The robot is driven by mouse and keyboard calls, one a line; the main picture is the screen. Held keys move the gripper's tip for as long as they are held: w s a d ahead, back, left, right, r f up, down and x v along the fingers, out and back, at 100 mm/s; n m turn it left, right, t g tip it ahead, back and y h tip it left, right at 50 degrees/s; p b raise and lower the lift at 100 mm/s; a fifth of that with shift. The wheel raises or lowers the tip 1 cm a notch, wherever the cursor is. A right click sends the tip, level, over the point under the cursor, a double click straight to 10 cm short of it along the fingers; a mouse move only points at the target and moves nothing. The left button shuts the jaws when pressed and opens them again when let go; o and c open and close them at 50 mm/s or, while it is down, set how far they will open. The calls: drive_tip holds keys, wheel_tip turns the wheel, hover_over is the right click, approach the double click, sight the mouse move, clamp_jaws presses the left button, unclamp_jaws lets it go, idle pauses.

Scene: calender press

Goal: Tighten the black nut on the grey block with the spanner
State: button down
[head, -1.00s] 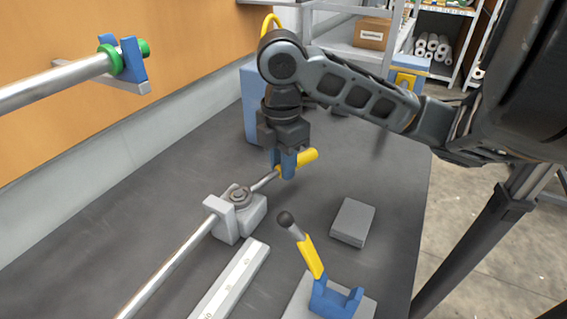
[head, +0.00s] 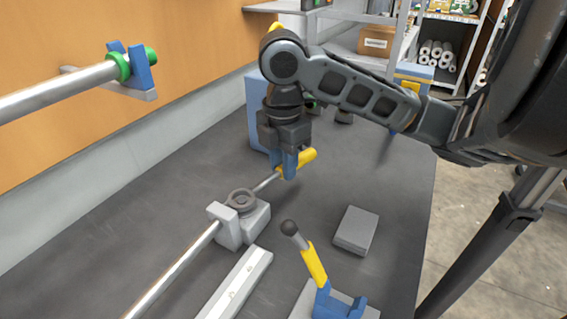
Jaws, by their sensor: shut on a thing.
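My gripper (head: 289,168) is shut on the yellow handle of the spanner (head: 307,158) and points down over the dark table. The spanner's metal shaft runs down and left from the handle to a ring at the nut. The black nut (head: 241,196) sits on top of the grey block (head: 259,220), with the dark ring of the spanner around or over it. I cannot tell exactly how the ring sits on the nut.
A long metal rod (head: 172,272) runs from the block toward the lower left. A lever with a yellow grip (head: 314,264), a grey flat box (head: 356,230) and a pale rail (head: 238,285) lie nearby. A roller (head: 60,90) is mounted at the upper left. The table's right side is mostly clear.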

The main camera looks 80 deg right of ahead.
drive_tip(key=shift+r+p, duration=1.4)
drive_tip(key=shift+r, duration=0.6)
drive_tip(key=c, duration=1.5)
unclamp_jaws()
clamp_jaws()
